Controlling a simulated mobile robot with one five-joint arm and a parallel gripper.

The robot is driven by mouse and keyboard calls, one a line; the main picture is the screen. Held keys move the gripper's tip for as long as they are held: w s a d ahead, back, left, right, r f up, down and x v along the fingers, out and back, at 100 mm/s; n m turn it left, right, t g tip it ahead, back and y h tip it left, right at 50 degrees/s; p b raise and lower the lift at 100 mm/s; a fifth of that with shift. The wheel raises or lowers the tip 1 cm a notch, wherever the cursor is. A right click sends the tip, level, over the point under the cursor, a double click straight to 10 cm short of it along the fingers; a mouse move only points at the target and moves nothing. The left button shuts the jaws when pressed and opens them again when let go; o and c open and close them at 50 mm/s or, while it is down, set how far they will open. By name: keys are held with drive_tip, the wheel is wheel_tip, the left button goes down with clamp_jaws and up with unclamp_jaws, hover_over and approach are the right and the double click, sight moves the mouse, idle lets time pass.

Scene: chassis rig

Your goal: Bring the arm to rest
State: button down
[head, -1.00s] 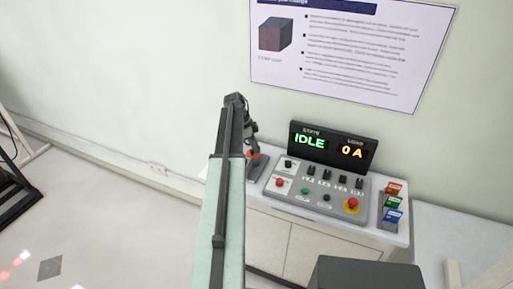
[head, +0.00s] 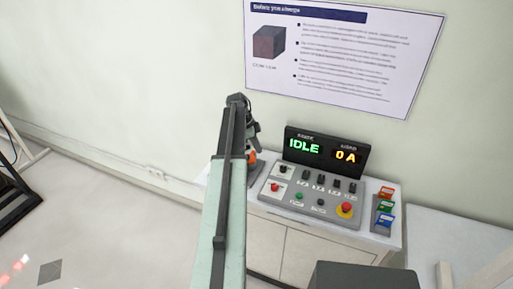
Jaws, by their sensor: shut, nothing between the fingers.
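My arm rises from the bottom of the head view as a long pale green link with a dark strip, up to a dark joint. Past that joint my gripper (head: 254,133) hangs down on the right side of the arm, over the left end of the white bench (head: 352,232). It is shut and empty. The arm partly hides it, and its fingertips are too small to make out. An orange and grey item (head: 252,158) shows just below it; I cannot tell whether they touch.
A grey control panel (head: 262,192) with knobs and a red button stands on the bench, right of my gripper. Behind it a dark display (head: 325,150) reads IDLE and 0 A. A rack of coloured cards (head: 384,212) stands at right. A poster (head: 340,65) hangs above.

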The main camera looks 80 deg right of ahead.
drive_tip(key=p+v, duration=0.5)
drive_tip(key=v, duration=0.2)
drive_tip(key=shift+w+d+r, duration=0.15)
drive_tip(key=shift+d+r, duration=0.15)
drive_tip(key=shift+d, duration=0.05)
